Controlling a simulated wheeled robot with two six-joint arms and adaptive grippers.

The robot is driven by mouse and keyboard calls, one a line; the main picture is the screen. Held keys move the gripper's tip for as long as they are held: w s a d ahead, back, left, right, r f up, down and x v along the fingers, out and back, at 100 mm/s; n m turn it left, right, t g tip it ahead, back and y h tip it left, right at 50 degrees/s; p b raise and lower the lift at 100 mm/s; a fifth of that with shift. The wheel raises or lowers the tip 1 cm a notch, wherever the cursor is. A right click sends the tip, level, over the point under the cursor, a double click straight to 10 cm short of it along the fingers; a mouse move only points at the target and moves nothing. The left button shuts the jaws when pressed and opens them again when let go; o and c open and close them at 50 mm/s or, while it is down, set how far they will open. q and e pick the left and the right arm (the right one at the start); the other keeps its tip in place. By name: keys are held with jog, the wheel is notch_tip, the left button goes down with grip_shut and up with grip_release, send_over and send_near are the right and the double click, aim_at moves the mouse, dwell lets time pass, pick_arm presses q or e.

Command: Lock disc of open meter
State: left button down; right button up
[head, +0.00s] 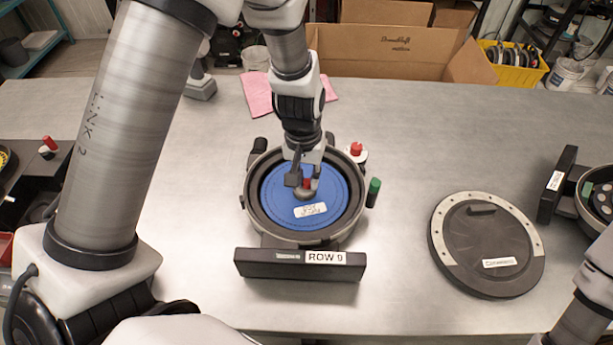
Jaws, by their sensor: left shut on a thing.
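The open meter (251,215) is a round dark housing with a grey rim, mounted behind a black bar (258,266) labelled ROW 9. A blue disc (335,205) with a white label lies inside it. My left gripper (306,183) comes down over the disc's middle, shut on the small grey centre knob (304,194); a bit of red shows at the fingers. The fingers partly hide the knob, so its turn position cannot be told. A black round lid (470,262) with a pale dotted rim lies on the table to the right. My right gripper is out of view.
A red knob (356,149) and a green-capped post (374,187) stand beside the meter. Another meter (594,190) with a black bar (555,186) is at the right edge. A pink cloth (258,95) and a cardboard box (400,55) lie behind. Table between meter and lid is clear.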

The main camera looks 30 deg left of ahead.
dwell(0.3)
pick_arm(q)
jog(key=c, duration=1)
grip_release()
jog(key=shift+c, duration=0.2)
jog(key=shift+w+f, duration=0.1)
jog(key=shift+w, duration=0.05)
notch_tip(320, 180, up, 12)
jog(key=shift+a, duration=0.35)
